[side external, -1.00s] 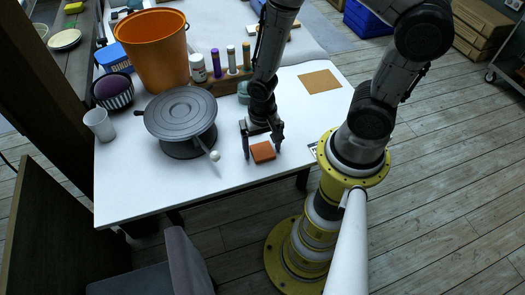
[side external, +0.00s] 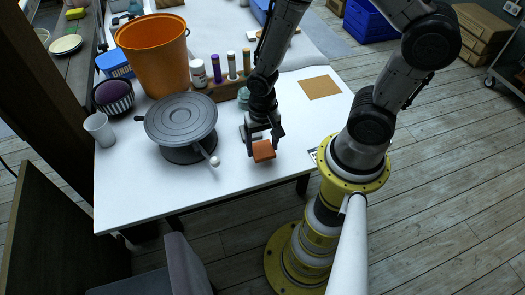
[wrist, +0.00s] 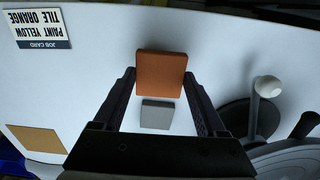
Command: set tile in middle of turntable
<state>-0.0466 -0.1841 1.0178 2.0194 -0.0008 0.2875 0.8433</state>
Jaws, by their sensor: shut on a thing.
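My gripper (side external: 265,141) is shut on a square orange-brown tile (side external: 263,152), near the front edge of the white table. In the wrist view the tile (wrist: 161,74) sits between both fingertips, which touch its left and right sides. It seems slightly above the table, but the gap is hard to judge. The dark grey round turntable (side external: 181,117) stands to the left of my gripper, its top bare. In the wrist view only part of the turntable (wrist: 285,160) shows, at the lower right.
A small grey block (wrist: 156,115) lies near the tile. A tan square (side external: 320,87) lies at right. Behind are an orange bucket (side external: 158,65) and a bottle rack (side external: 225,87). A cup (side external: 100,128) stands left.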

